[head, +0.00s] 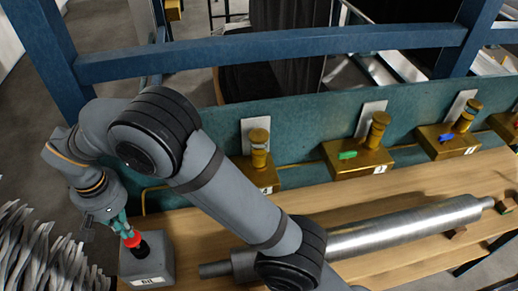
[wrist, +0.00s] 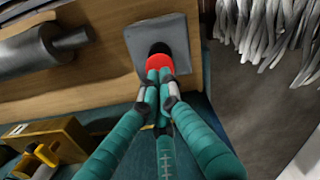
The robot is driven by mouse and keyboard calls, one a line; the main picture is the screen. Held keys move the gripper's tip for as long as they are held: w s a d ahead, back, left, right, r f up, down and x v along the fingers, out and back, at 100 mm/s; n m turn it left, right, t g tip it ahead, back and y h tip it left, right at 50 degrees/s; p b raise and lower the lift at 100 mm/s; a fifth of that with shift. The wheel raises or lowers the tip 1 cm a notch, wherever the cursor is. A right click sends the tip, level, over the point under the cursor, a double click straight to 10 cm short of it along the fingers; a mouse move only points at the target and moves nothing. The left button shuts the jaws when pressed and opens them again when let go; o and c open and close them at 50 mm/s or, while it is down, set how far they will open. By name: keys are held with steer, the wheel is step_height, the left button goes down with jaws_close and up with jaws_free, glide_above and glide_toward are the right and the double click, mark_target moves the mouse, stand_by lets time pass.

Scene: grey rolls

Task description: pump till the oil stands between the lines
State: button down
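A grey pump box (head: 148,268) with a small white label stands on the bench's near left corner, with a red knob (head: 132,240) over a black part on top. In the wrist view the grey box (wrist: 142,36) lies beyond the red knob (wrist: 158,59). My gripper (head: 128,228) is at the red knob from above. Its teal fingers are drawn together in the wrist view (wrist: 160,76), with their tips at the knob's edge and nothing seen between them. I cannot tell whether they press on it. No oil level or marking lines can be made out.
A steel roller (head: 400,228) lies along the wooden bench (head: 310,198). Grey strips (head: 45,250) hang or heap at left. My arm hides part of the bench.

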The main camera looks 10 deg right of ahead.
mark_target(133, 240)
stand_by(0.4)
steer(key=shift+f+b, duration=2.45)
steer(key=shift+f, duration=0.3)
steer(key=shift+r, duration=0.1)
step_height(133, 240, up, 8)
steer(key=p, duration=0.7)
steer(key=shift+r, duration=0.2)
steer(key=shift+s, duration=0.1)
